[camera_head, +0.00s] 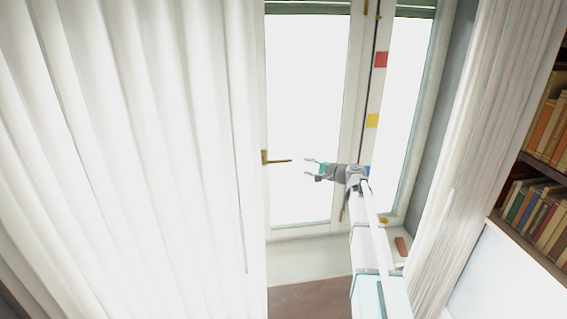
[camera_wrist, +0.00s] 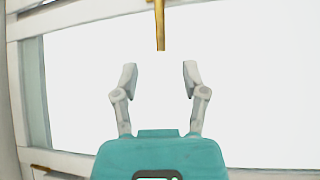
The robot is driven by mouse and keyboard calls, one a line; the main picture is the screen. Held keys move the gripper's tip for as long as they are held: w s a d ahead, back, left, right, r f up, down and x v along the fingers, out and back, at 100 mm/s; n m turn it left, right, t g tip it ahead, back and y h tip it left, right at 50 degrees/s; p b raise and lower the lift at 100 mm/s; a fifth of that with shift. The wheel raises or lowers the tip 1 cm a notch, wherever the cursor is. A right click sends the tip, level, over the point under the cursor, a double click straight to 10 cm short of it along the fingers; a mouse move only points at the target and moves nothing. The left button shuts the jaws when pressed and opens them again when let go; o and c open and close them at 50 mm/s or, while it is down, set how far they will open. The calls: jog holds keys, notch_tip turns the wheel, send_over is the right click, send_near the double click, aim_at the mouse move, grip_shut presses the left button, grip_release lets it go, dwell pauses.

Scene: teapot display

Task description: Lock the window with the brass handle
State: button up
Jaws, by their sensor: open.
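The brass handle (camera_head: 276,159) is on the left side of the white window frame (camera_head: 357,80) in the head view. Its lever lies about level and points right. My gripper (camera_head: 308,168) is open and empty, just right of the lever's tip and slightly lower in the picture. In the wrist view the handle (camera_wrist: 159,24) comes down from the top edge, and its end lies in line with the gap between the open fingers (camera_wrist: 160,76). The fingers look apart from it.
A white curtain (camera_head: 120,150) hangs close on the left, and another (camera_head: 470,150) on the right. A bookshelf (camera_head: 540,185) stands at the far right. A reddish-brown block (camera_head: 402,246) lies by the sill.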

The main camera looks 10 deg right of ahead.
aim_at(282, 161)
jog(key=b+x, duration=0.1)
jog(key=x, duration=1.1)
jog(key=shift+f, duration=0.1)
jog(key=shift+c, duration=0.3)
grip_shut()
jog(key=shift+d, duration=0.1)
